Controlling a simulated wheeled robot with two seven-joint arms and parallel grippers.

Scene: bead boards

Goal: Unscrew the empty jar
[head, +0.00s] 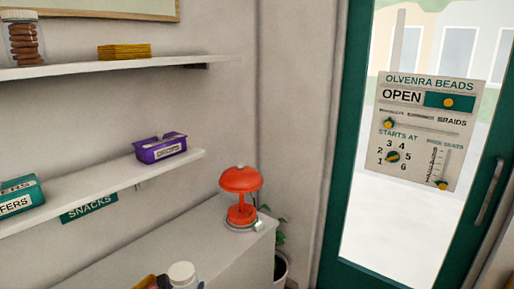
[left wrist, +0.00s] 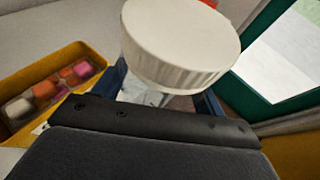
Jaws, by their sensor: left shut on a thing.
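A jar with a wide white ribbed lid (left wrist: 180,45) fills the upper middle of the left wrist view. A small part of its clear body (left wrist: 145,96) shows under the lid; the rest is hidden. My left gripper (left wrist: 162,93) is shut on the jar, with blue fingers on either side just below the lid. The lid sits on the jar. In the head view a white lid (head: 182,271) shows at the bottom edge. Another jar (head: 24,40), full of brown round things, stands on the upper shelf. My right gripper is in neither view.
A yellow tray (left wrist: 77,50) with a clear box of colored pieces (left wrist: 45,90) lies left of the jar. A red domed lamp-like object (head: 240,180) stands on the white counter (head: 215,225). Shelves hold a purple box (head: 160,149) and a teal box (head: 20,198). A green-framed door is at right.

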